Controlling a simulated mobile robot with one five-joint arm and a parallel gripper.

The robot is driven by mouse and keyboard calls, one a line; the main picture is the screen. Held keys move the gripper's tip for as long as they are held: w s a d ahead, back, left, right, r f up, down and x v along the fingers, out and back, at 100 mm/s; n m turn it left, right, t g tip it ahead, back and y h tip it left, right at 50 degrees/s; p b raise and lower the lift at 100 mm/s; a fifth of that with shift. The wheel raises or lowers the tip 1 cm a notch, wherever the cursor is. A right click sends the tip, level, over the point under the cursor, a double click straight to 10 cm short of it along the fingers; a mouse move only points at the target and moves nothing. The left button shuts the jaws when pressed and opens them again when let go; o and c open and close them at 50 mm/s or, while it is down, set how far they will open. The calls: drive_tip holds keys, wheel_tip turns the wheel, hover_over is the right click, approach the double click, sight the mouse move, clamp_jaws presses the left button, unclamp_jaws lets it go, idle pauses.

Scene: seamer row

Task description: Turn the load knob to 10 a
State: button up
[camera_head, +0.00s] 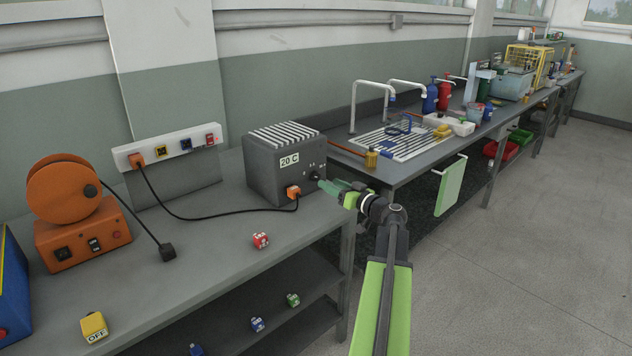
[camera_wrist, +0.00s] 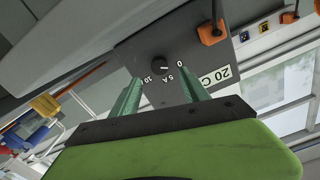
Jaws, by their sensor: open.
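The load knob (camera_wrist: 158,64) is a small round black knob on the dark grey front of the load box (camera_head: 285,165). The marks 0, 5 A and 10 stand around it, and its pale pointer line appears to point toward 0. My gripper (camera_wrist: 161,78) is open, with one green finger on each side of the knob in the wrist view. I cannot tell whether the fingers touch it or stop short of the panel.
An orange plug (camera_head: 293,191) with a black cable sits in the box, close to my gripper. A "20 C" label is on the box. A red cube (camera_head: 260,240) lies on the bench (camera_head: 200,262). An orange reel unit (camera_head: 80,220) stands left. The floor at right is clear.

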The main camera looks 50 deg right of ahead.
sight(318, 176)
drive_tip(key=w, duration=0.6)
drive_tip(key=shift+w+d, duration=0.1)
drive_tip(key=shift+d, duration=0.15)
